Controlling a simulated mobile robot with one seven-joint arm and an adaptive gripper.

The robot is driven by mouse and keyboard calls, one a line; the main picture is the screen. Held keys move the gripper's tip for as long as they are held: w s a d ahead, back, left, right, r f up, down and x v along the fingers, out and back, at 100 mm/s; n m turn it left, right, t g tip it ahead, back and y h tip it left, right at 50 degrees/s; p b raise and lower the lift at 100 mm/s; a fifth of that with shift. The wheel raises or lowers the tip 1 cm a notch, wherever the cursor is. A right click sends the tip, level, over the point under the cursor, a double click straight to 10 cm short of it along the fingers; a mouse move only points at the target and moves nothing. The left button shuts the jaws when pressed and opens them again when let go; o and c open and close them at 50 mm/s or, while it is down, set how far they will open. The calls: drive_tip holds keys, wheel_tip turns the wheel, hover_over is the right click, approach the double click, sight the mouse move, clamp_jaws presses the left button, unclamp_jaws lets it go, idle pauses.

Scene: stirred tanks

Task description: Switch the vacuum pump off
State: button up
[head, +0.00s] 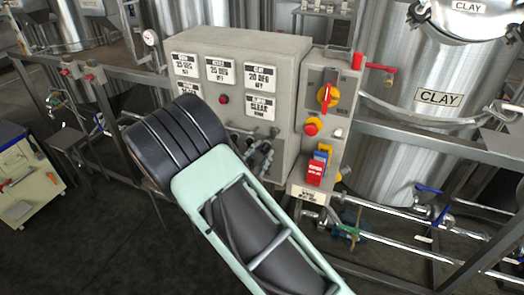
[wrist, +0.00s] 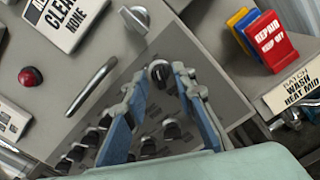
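In the wrist view, my gripper (wrist: 160,75) is open, with a black rotary knob (wrist: 158,72) on the grey panel (wrist: 205,90) between its fingertips. I cannot tell whether the fingers touch the knob. Several more black knobs (wrist: 172,129) sit lower on the panel, partly behind the fingers. No label reading vacuum pump is legible, so I cannot tell which control is the pump's. In the head view, my gripper (head: 264,152) is at the lower front of the grey cabinet (head: 290,55), and my arm hides much of that area.
A narrow box right of the cabinet carries a red-yellow rotary switch (head: 327,95), a red button (head: 311,127) and a red repair tag (head: 316,170). A metal handle (wrist: 92,86) protrudes left of the fingers. Pipes and a steel tank (head: 420,130) stand at right.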

drive_tip(key=shift+w+d, duration=0.1)
drive_tip(key=shift+w, duration=0.1)
clamp_jaws()
drive_tip(key=shift+n, duration=0.4)
drive_tip(key=n+p, duration=0.2)
drive_tip(key=n, duration=0.3)
drive_tip(key=shift+r, duration=0.1)
drive_tip(key=n+p, duration=0.2)
drive_tip(key=n, duration=0.4)
drive_tip(key=shift+p, duration=0.35)
